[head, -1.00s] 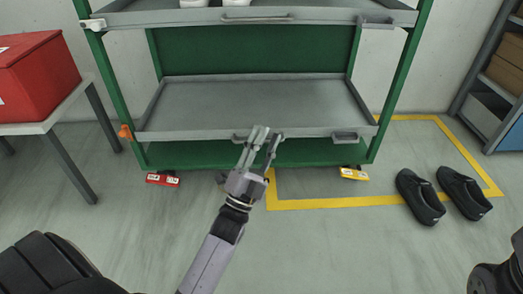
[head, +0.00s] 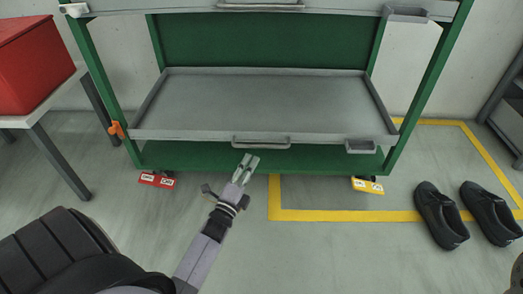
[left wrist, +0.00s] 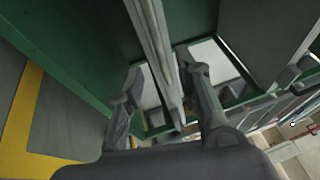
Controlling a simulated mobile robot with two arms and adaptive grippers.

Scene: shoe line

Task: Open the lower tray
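The lower tray (head: 260,98) is a grey, empty, shallow tray in the green rack (head: 422,95). Its front handle (head: 262,146) is a grey bar at the middle of the front edge. My left gripper (head: 249,161) is just below the handle in the head view, pointing up toward it. In the left wrist view my left gripper (left wrist: 163,85) has its fingers spread, with a long grey edge running between them. I cannot tell whether either finger touches the handle.
An upper tray (head: 180,19) sits above. A red box (head: 38,62) stands on a white table (head: 45,120) at left. Black shoes (head: 440,215) lie on the floor at right, by yellow floor lines (head: 330,215). Red (head: 156,180) and yellow (head: 367,186) caster pedals stick out below the rack.

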